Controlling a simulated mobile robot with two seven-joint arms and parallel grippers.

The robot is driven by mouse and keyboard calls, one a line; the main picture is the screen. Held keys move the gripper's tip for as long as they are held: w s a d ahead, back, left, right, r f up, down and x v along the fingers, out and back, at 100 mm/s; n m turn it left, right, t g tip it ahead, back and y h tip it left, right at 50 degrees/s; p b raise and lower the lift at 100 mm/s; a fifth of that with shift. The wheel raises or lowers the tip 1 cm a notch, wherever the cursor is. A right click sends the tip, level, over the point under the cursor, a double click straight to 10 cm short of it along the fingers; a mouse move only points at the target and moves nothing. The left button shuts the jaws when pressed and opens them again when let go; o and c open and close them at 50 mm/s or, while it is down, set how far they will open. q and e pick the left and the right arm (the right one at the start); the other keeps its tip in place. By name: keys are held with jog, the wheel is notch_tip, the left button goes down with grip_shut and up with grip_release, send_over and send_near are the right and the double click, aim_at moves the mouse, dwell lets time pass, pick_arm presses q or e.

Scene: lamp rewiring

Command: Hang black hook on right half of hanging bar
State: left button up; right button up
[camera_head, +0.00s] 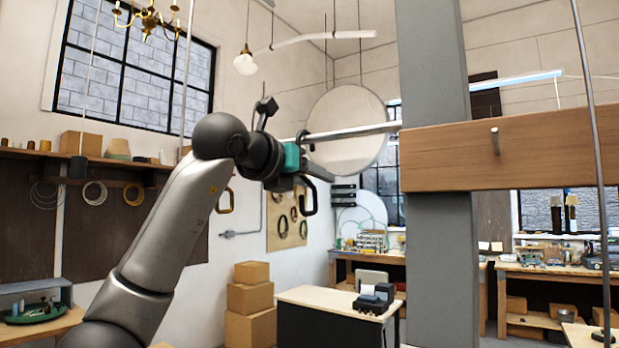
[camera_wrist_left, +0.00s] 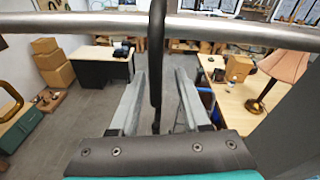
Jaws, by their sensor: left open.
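The black hook (camera_wrist_left: 156,60) stands upright between the open fingers of my left gripper (camera_wrist_left: 160,78) in the left wrist view. Its upper end reaches the silver hanging bar (camera_wrist_left: 235,32). In the head view its top curve (camera_head: 303,138) shows at the bar (camera_head: 355,132), and its lower curve (camera_head: 310,197) hangs below my left gripper (camera_head: 305,168). The fingers lie on either side of the shank, with a gap visible in the wrist view. The top of the hook is cut off there. My right gripper is not in view.
A wooden beam (camera_head: 540,150) on a grey post (camera_head: 434,70) stands at the bar's right end. A yellow-brown hook (camera_head: 225,200) hangs left of my gripper. A round pale disc (camera_head: 348,108) is behind the bar. Tables and boxes stand well below.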

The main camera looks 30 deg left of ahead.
pick_arm(q)
jog(key=shift+s, duration=0.55)
jog(key=s+r+b, duration=0.2)
jog(key=s+b, duration=0.1)
jog(key=s, duration=1.1)
jog(key=shift+a+b, duration=0.3)
jog(key=shift+b, duration=0.05)
